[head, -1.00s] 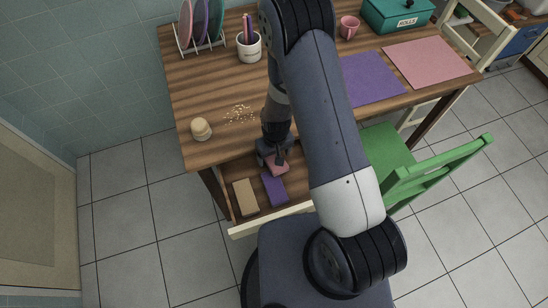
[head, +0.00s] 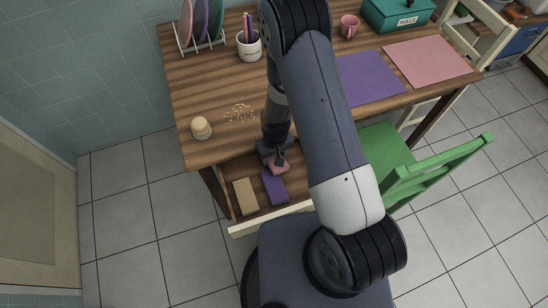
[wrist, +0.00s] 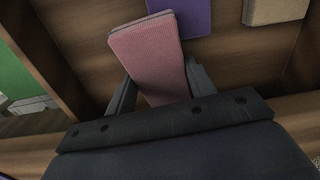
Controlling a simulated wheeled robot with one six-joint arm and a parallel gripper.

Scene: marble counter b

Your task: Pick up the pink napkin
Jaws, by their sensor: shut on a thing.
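The pink napkin (wrist: 148,55) is a folded rectangle between my gripper's two fingers in the wrist view. In the head view the napkin (head: 279,167) shows as a small pink patch at the tip of my gripper (head: 276,160), over the open drawer (head: 270,230). My gripper (wrist: 155,92) is shut on the napkin. A folded purple napkin (head: 274,187) lies in the drawer just in front of it. It also shows at the top of the wrist view (wrist: 181,16). The near end of the pink napkin is hidden by my gripper.
A tan folded piece (head: 245,196) lies in the drawer left of the purple one. Crumbs (head: 240,113) and a small beige-topped item (head: 201,128) are on the tabletop (head: 200,90). A green chair (head: 425,170) stands to the right. The drawer walls are close around my gripper.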

